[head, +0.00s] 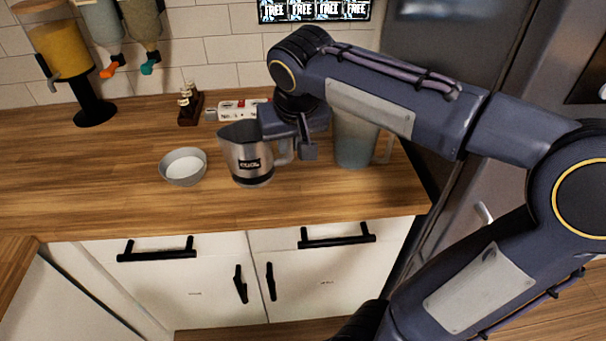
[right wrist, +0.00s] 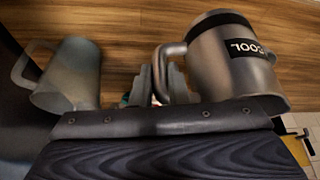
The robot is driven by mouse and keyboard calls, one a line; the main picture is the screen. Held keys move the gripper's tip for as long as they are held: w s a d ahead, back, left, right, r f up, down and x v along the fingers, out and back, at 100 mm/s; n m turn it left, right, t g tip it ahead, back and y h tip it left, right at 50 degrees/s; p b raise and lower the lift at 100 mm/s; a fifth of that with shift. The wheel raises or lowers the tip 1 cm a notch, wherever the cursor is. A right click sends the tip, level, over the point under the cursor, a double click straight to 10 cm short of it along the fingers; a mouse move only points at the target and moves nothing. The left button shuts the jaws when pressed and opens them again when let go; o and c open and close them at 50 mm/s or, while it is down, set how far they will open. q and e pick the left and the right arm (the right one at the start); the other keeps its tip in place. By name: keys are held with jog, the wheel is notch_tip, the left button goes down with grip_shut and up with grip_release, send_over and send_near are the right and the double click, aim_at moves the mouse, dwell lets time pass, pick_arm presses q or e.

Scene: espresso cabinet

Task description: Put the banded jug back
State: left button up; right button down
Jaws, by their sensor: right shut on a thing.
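The banded jug (head: 250,165) is a metal jug with a dark band and a dark label plate, over the middle of the wooden counter. It also shows large and tilted in the right wrist view (right wrist: 215,80). My right gripper (head: 293,146) is shut on its handle, on the jug's right side; the fingers (right wrist: 162,86) show at the handle in the right wrist view. In the head view the jug looks nearly upright. I cannot tell whether its base touches the counter. My left gripper is not in view.
A pale grey-blue pitcher (head: 354,147) stands close to the right of my gripper, partly behind my arm. A grey bowl (head: 183,178) sits left of the jug. A small bottle rack (head: 189,110), a white box-like item (head: 232,107) and a dispenser (head: 62,45) stand behind. The left counter is clear.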

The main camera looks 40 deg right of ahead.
jog(key=shift+w+d+f, duration=0.1)
jog(key=shift+w+d, duration=0.15)
jog(key=shift+d, duration=0.05)
jog(key=w+d+f, duration=0.3)
jog(key=f, duration=0.1)
jog(key=w+d+f+p, duration=0.1)
jog(key=w+d+f, duration=0.2)
jog(key=f, duration=0.1)
jog(key=w+d+f, duration=0.3)
jog(key=f, duration=0.1)
jog(key=shift+w+f+p, duration=0.1)
jog(key=shift+p, duration=0.3)
jog(key=shift+f, duration=0.2)
